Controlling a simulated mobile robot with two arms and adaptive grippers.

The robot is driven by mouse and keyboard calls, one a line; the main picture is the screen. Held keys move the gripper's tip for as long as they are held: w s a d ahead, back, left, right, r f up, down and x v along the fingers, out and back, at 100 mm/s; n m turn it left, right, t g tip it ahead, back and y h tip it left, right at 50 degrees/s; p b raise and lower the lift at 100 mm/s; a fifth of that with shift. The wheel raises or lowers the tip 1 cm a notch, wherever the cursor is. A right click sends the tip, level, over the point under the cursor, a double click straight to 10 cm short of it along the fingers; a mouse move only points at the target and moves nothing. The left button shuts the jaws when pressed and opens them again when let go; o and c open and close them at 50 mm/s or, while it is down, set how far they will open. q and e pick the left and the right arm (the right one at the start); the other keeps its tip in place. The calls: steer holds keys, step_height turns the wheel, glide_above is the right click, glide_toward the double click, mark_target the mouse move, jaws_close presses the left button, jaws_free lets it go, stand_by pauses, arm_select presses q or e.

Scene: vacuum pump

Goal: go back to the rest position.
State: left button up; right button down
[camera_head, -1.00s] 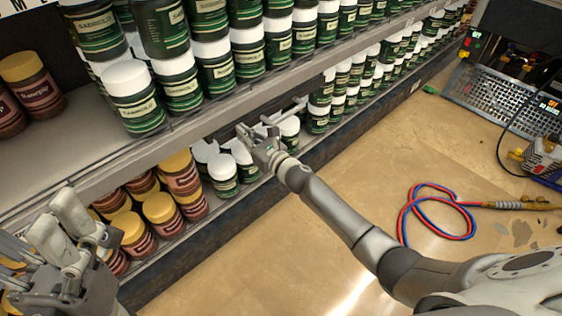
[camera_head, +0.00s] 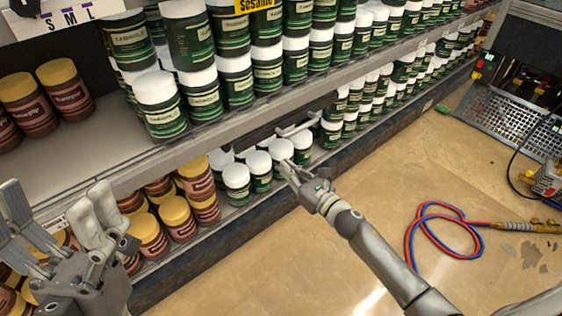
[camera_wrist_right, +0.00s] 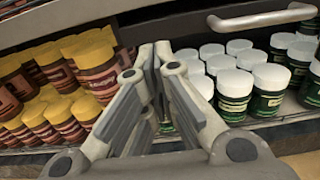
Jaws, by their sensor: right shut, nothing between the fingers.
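My right gripper (camera_head: 287,168) is shut and empty. In the head view it shows in front of the lower shelf's white-lidded jars (camera_head: 237,180), below a grey bar handle (camera_head: 292,130). In the right wrist view its closed fingers (camera_wrist_right: 156,58) point toward the shelf, between yellow-lidded jars (camera_wrist_right: 95,65) and white-lidded jars (camera_wrist_right: 236,88). The handle (camera_wrist_right: 262,18) is above and to the right there, apart from the fingers. My left gripper (camera_head: 58,208) is at the lower left of the head view, its fingers spread and empty, in front of the shelf.
The upper shelf (camera_head: 120,165) holds green jars and brown jars (camera_head: 66,88). Yellow-lidded jars (camera_head: 148,232) fill the lower left. A red and blue hose (camera_head: 445,235) lies on the floor (camera_head: 290,275). A perforated metal panel (camera_head: 505,115) stands at the right. Open floor lies between.

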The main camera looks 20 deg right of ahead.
steer(key=shift+s, duration=0.3)
